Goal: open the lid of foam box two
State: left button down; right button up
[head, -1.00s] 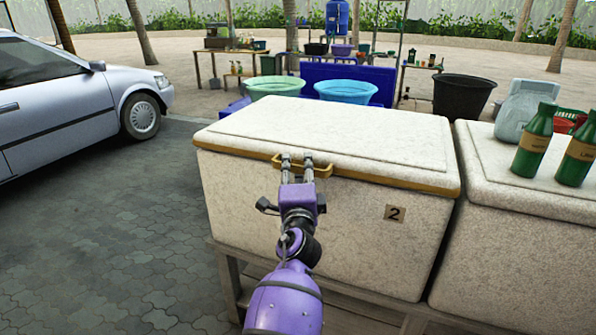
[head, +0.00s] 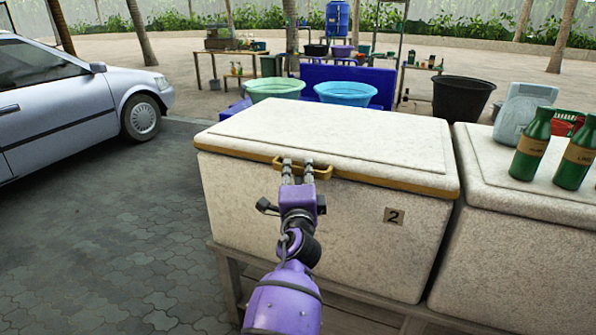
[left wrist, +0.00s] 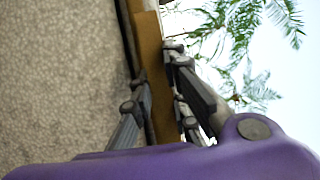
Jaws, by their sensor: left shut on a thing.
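Foam box two (head: 330,225) is a white speckled box with a "2" label (head: 394,216) on its front. Its lid (head: 340,135) lies flat on the box, with a yellow-brown edge along the front. A yellow-brown handle (head: 322,173) sits at the middle of that edge. My left gripper (head: 297,166) is shut on the handle, with its fingers on both sides of it. In the left wrist view the fingers (left wrist: 160,95) straddle the brown handle strip (left wrist: 150,70), beside the speckled box face. My right gripper is not in view.
A second white foam box (head: 515,240) stands close on the right, with green bottles (head: 532,145) and a pale container (head: 522,112) on it. Basins (head: 345,92) and a black tub (head: 462,97) are behind. A silver car (head: 60,100) is at left, with open paving in front of it.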

pick_arm(q)
jog(key=shift+m+g, duration=0.3)
jog(key=shift+g, duration=0.2)
jog(key=r+p, duration=0.2)
jog(key=r, duration=0.1)
jog(key=r+p, duration=0.2)
jog(key=p, duration=0.1)
jog(key=r+p, duration=0.2)
jog(key=r, duration=0.1)
jog(key=shift+w+d+r+p, duration=0.15)
jog(key=shift+w+r+p, duration=0.2)
jog(key=shift+w, duration=0.05)
jog(key=w+d+r+p, duration=0.1)
jog(key=w+r, duration=0.4)
jog(key=r, duration=0.6)
jog(key=w+d+r+p, duration=0.2)
jog(key=w+r, duration=0.3)
jog(key=r, duration=0.7)
jog(key=shift+w+d+p, duration=0.25)
jog(key=shift+w+p, duration=0.15)
jog(key=shift+p, duration=0.3)
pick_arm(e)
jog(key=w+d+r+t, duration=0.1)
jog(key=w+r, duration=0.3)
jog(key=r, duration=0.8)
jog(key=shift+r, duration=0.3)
pick_arm(q)
jog(key=shift+r, duration=0.1)
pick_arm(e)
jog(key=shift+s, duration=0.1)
